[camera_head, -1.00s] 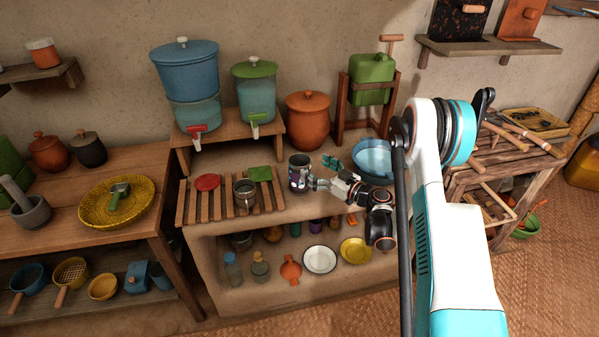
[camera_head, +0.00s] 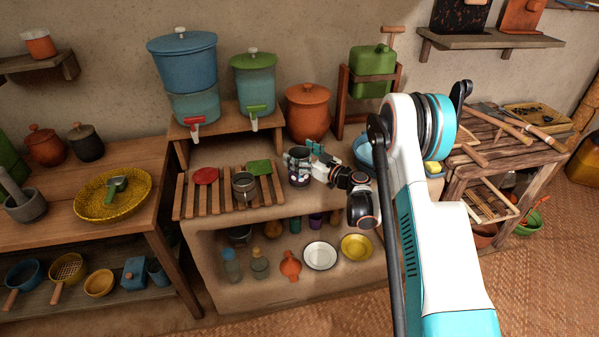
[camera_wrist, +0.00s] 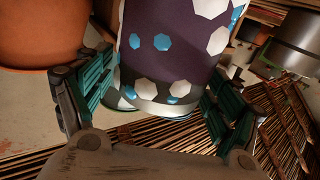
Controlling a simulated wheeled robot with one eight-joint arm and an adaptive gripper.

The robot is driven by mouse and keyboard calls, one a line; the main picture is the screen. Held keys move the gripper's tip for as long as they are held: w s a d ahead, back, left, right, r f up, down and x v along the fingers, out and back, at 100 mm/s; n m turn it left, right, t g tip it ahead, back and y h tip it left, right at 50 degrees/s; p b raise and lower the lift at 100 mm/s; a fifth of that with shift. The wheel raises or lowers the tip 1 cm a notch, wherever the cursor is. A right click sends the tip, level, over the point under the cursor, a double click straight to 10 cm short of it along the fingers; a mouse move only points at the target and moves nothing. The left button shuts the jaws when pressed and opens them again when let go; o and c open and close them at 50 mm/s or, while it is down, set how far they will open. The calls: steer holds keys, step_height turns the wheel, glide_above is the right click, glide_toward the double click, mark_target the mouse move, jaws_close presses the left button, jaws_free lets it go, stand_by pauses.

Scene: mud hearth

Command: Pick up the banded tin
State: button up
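A dark purple tin with a pale lower band and white and blue dots (camera_wrist: 165,50) stands between my fingers in the wrist view. In the wrist view my gripper (camera_wrist: 158,100) is open, with one teal-padded finger on each side of the tin. A gap shows at the left finger; contact at the right is hard to tell. A plain metal cup (camera_head: 244,186) stands further left.
The slatted rack (camera_head: 213,207) holds a red lid (camera_head: 205,176) and a green lid (camera_head: 259,167). An orange lidded pot (camera_head: 308,112) stands close behind the tin, and a blue basin (camera_head: 364,152) stands to its right. Water dispensers (camera_head: 186,62) stand behind on a raised shelf.

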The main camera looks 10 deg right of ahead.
steer(key=c, duration=1.1)
steer(key=shift+o, duration=0.2)
steer(key=shift+r, duration=0.15)
